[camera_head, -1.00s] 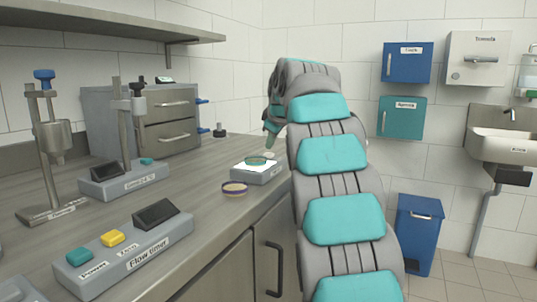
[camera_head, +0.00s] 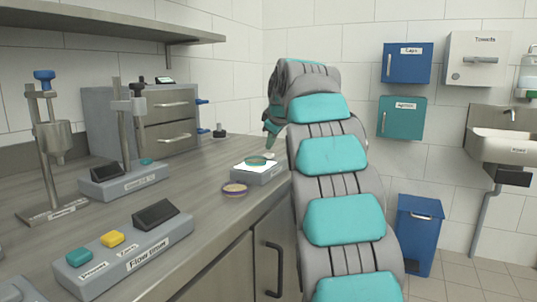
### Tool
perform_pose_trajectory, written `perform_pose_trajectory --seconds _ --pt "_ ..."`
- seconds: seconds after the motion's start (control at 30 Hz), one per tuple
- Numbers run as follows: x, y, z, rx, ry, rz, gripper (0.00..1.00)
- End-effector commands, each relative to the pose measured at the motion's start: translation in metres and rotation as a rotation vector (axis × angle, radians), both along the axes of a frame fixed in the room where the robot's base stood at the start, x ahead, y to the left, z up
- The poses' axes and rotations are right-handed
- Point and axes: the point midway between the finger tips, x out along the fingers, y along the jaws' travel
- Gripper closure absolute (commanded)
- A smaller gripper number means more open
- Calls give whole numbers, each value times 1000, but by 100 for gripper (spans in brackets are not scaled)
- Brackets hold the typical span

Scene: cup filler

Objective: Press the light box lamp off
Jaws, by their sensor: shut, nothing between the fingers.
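The light box (camera_head: 262,175) is a small grey box near the counter's right edge. Its white top panel (camera_head: 243,167) glows bright. A round dish with a green rim (camera_head: 256,161) rests on the panel. A small pale round part (camera_head: 270,155) shows at the back of the box, close to my gripper's tip. My gripper (camera_head: 270,138) is shut and empty, pointing down just behind and above the box. Whether it touches the box I cannot tell. My arm covers the area to the right of the box.
A purple-rimmed dish (camera_head: 235,189) lies on the counter (camera_head: 205,215) in front of the light box. The flow timer (camera_head: 125,250) with teal and yellow buttons stands at front left. Two metal stands and a drawer cabinet (camera_head: 167,120) are behind. A blue bin (camera_head: 417,235) stands on the floor at right.

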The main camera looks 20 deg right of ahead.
Motion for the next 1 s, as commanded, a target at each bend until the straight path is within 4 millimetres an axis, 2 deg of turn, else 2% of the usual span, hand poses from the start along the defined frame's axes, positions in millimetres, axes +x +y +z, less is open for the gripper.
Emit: perform_pose_trajectory --seconds 0.53,1.0 --pt "0 0 0 0 0 0 100" --pt "0 0 -9 0 0 0 100"
